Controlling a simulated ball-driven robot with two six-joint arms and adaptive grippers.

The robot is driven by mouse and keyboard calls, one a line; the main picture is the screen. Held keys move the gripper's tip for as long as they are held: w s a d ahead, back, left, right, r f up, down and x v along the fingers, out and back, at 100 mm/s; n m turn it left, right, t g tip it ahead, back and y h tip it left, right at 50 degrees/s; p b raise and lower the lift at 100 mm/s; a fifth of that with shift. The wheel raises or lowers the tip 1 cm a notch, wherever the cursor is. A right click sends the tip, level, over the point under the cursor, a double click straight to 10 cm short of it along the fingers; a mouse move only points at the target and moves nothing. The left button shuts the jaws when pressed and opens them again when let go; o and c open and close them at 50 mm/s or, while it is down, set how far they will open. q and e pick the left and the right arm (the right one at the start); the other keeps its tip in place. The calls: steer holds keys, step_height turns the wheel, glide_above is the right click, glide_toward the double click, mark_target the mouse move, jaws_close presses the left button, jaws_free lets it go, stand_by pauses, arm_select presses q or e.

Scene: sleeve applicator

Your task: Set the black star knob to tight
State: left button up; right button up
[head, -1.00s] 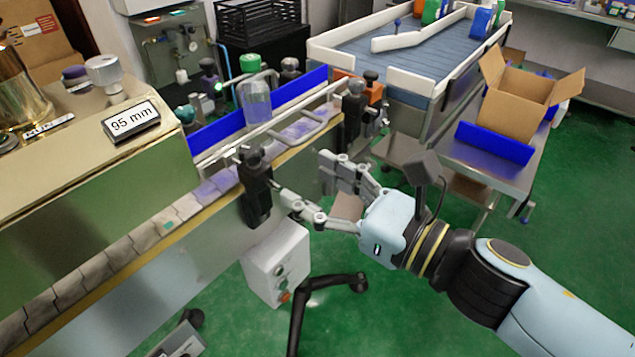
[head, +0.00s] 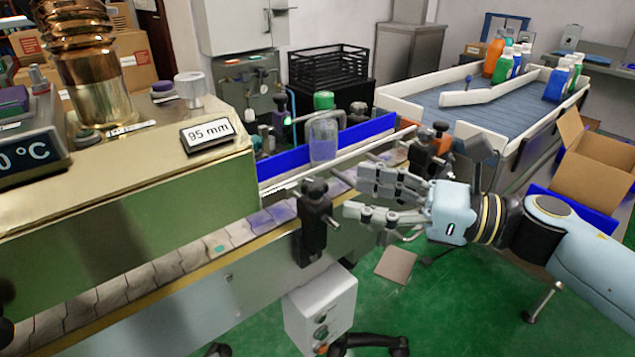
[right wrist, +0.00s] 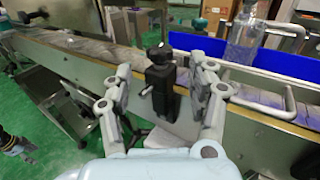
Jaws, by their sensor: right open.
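The black star knob (head: 315,189) sits on top of a black clamp block (head: 313,232) on the front side of the conveyor. In the right wrist view the knob (right wrist: 160,52) and its block stand upright between the two fingers, beyond the palm. My right gripper (head: 355,195) is open and empty. In the head view its fingertips point left, just right of the knob and block; I see no clear contact.
A second black clamp (head: 418,158) with an orange part stands farther along the rail. A clear bottle with a green cap (head: 323,135) stands on the conveyor by the blue guide (head: 283,158). A white control box (head: 320,310) hangs below.

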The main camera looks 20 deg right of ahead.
mark_target(317, 183)
steer(key=p+x, duration=0.1)
steer(key=x, duration=0.6)
steer(key=shift+w+a, duration=0.1)
jaws_close()
steer(key=shift+a+m+t+h+p, duration=0.1)
steer(key=shift+m+t+h+p, duration=0.45)
steer(key=shift+m+t+h, duration=1.35)
steer(key=shift+h, duration=0.3)
jaws_free()
